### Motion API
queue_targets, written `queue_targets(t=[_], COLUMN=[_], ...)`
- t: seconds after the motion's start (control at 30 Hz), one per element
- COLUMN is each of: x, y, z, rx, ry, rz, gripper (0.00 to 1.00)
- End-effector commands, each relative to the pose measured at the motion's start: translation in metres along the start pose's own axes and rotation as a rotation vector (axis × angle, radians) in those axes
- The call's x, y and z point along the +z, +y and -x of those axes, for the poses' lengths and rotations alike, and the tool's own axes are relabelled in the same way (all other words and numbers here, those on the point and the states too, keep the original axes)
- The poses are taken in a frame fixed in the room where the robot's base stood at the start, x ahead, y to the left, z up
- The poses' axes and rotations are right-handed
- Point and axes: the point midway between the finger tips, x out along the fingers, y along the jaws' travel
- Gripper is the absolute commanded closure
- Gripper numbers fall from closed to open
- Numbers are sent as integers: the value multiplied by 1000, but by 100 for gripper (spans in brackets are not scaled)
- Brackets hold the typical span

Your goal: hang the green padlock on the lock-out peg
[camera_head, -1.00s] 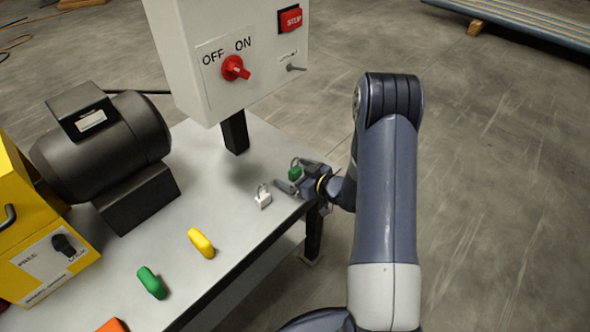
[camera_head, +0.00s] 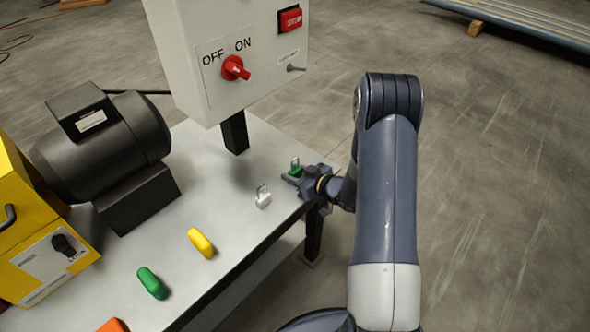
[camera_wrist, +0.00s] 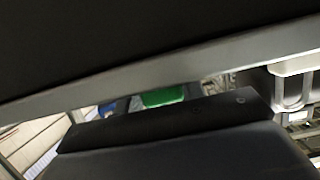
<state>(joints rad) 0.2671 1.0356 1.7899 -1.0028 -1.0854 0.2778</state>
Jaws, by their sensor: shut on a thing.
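The green padlock (camera_head: 295,171) is at the right end of the grey bench, its shackle pointing up. My gripper (camera_head: 292,177) is shut on its green body, just above or at the bench top; I cannot tell whether the padlock touches it. In the wrist view a strip of the green body (camera_wrist: 163,96) shows between the dark fingers; the rest is hidden. The lock-out peg (camera_head: 296,68) is a short grey pin on the front of the control box, under a small label, above and behind the padlock.
A white padlock (camera_head: 263,200) stands on the bench (camera_head: 225,215) just left of my gripper. The control box (camera_head: 190,60) on its black post has a red OFF/ON knob (camera_head: 235,68) and STOP button (camera_head: 290,19). Yellow (camera_head: 201,242) and green (camera_head: 151,282) handles lie nearer.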

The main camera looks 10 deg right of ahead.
Motion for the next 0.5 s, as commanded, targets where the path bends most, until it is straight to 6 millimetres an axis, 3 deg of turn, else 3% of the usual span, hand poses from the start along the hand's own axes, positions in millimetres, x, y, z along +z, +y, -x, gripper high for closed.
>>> queue_targets(t=[0.23,0.5], x=[-1,-9], y=[0,1], z=[2,22], rx=[1,1], ry=[0,1], rz=[0,0], gripper=[80,80])
